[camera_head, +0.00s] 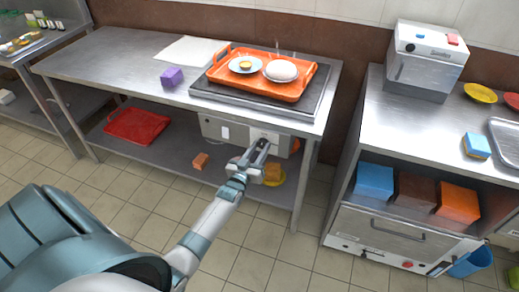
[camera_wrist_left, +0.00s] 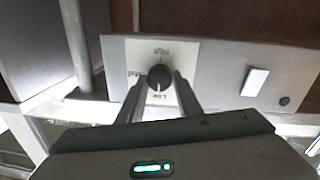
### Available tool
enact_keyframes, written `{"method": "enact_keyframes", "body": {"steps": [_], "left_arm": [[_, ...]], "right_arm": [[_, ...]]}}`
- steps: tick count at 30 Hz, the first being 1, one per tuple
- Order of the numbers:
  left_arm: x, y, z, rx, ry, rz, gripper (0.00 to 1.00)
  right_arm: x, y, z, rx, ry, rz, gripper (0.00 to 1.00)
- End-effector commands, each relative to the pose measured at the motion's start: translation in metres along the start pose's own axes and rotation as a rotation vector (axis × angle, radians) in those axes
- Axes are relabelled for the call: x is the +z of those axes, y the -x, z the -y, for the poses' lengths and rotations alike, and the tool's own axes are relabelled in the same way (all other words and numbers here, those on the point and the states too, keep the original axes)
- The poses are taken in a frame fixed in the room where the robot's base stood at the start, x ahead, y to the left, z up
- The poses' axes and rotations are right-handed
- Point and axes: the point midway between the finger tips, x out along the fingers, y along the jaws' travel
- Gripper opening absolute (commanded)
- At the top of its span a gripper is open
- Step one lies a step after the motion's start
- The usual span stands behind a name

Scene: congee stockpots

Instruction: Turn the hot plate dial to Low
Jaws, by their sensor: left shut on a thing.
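The hot plate (camera_head: 205,90) is a dark slab on the steel table, with an orange tray on it. Its control panel (camera_head: 225,132) is on the front below the table top. In the left wrist view the dark round dial (camera_wrist_left: 159,77) sits on a white label plate (camera_wrist_left: 115,52) with High, Med and Low printed around it, Low at the bottom of the picture. I cannot tell clearly where the dial's pointer stands. My left gripper (camera_head: 262,145) is at the panel, its fingers (camera_wrist_left: 158,88) shut on the dial from both sides. My right gripper is not in view.
The orange tray (camera_head: 222,78) holds a plate and a white rounded thing. A purple block (camera_head: 172,78) stands left of the hot plate. A white switch (camera_wrist_left: 255,82) is beside the dial on the panel. A red tray (camera_head: 137,126) lies on the lower shelf.

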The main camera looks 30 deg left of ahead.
Motion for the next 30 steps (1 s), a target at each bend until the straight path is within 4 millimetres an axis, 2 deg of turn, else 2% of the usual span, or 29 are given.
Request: {"method": "enact_keyframes", "body": {"steps": [6, 14, 15, 17, 30], "left_arm": [[0.0013, 0.0005, 0.0002, 0.0, 0.026, 0.001, 0.09], [0.0013, 0.0005, 0.0, 0.0, 0.026, 0.001, 0.09], [0.0013, 0.0005, 0.0001, 0.0, 0.026, 0.001, 0.34], [0.0012, 0.0005, 0.0, 0.0, 0.026, 0.0, 0.48], [0.0007, 0.0034, -0.0001, 0.0, 0.024, -0.001, 0.5]], "right_arm": [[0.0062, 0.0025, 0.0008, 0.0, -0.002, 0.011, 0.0], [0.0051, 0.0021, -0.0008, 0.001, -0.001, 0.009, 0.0], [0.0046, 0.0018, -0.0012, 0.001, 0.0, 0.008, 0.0], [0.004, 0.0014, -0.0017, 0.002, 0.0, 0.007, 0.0], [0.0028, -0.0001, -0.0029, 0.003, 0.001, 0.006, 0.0]]}}
